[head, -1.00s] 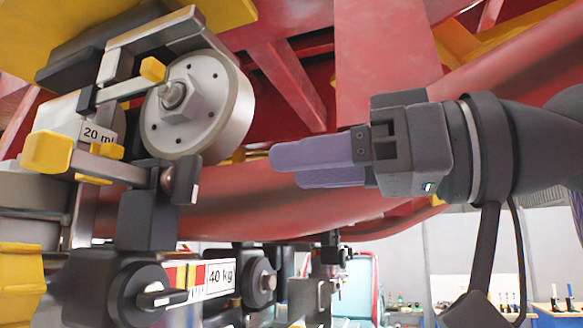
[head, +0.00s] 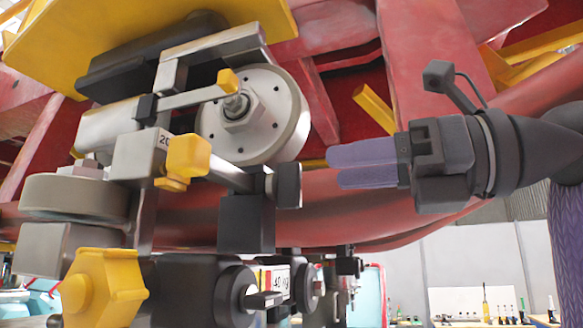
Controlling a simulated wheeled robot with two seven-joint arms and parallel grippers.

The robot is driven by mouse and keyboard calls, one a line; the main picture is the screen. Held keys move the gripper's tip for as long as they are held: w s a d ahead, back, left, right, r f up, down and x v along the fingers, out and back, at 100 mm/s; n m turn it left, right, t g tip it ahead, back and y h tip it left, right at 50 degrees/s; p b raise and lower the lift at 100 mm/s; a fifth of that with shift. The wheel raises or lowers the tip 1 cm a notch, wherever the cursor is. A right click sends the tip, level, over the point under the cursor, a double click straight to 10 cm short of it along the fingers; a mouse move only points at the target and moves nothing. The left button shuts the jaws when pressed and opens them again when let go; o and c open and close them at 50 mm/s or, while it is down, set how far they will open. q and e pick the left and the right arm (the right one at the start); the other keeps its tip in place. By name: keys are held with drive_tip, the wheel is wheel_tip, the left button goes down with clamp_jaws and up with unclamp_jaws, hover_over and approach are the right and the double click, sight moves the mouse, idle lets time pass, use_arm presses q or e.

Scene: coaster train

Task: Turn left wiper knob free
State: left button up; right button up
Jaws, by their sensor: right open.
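My right gripper (head: 333,166) comes in from the right with purple fingers pointing left. It is open and empty, just right of the grey wheel (head: 292,142), apparently not touching anything. A yellow star-shaped knob (head: 103,287) shows at the lower left. A black rotary knob with a grey lever (head: 235,295) is at the bottom centre, with a second round black knob (head: 311,286) beyond it. A blocky yellow knob (head: 188,156) sits on a metal arm at mid-left. Which of these is the left wiper knob I cannot tell. My left gripper is out of view.
A red beam (head: 345,205) and red framework run behind and above the gripper. A yellow plate (head: 130,35) overhangs the upper left. A white wall panel and bench with tools (head: 485,305) stand far off at the lower right.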

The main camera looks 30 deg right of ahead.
sight(301, 172)
drive_tip(key=x, duration=0.5)
drive_tip(key=shift+a+p, duration=0.15)
drive_tip(key=shift+p, duration=0.25)
clamp_jaws()
drive_tip(key=shift+r+n+p, duration=0.15)
drive_tip(key=shift+n+p, duration=0.4)
drive_tip(key=shift+n, duration=0.25)
unclamp_jaws()
